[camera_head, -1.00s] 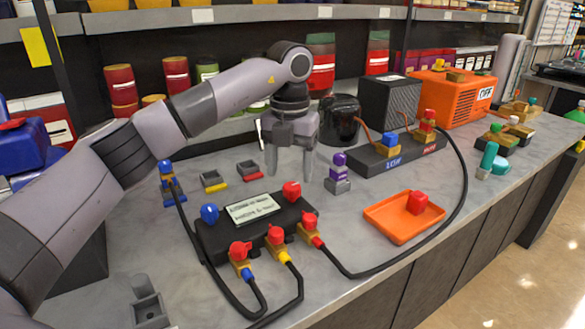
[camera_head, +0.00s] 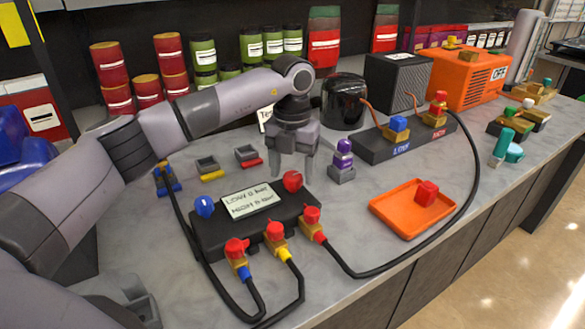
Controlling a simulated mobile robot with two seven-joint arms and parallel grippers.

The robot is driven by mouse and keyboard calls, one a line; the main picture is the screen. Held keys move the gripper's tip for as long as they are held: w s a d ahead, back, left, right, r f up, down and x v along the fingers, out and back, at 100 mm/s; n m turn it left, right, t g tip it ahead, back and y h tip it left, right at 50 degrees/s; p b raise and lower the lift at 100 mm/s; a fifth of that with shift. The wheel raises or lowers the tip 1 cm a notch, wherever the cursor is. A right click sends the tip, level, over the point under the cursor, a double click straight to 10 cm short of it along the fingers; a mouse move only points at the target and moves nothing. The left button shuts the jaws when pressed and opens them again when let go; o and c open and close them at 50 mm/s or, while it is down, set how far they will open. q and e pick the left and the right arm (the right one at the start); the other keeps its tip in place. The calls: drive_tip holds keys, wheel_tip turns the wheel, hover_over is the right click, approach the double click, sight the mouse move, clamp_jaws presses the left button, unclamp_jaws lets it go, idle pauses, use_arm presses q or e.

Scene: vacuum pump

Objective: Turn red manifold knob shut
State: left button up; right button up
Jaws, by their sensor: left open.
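The red manifold knob (camera_head: 292,181) sits on the back right corner of the black manifold block (camera_head: 215,237). A blue knob (camera_head: 204,206) is on the block's left end, and a light display plate (camera_head: 250,200) lies between them. My left gripper (camera_head: 292,174) points down with its fingers apart and empty. It is at or just behind the red knob in the picture; I cannot tell whether it touches it. Along the block's front, several red-capped brass fittings (camera_head: 275,232) join black hoses. My right gripper is not in view.
A purple-topped fitting (camera_head: 343,160) stands right of my left gripper. An orange tray (camera_head: 385,206) holds a red cap (camera_head: 427,193). A dark bar with a blue valve (camera_head: 397,131) and a red valve (camera_head: 437,108) lies behind.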

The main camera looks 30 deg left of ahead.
use_arm(q)
drive_tip(key=shift+f, duration=0.25)
drive_tip(key=shift+c, duration=0.3)
drive_tip(key=c, duration=1)
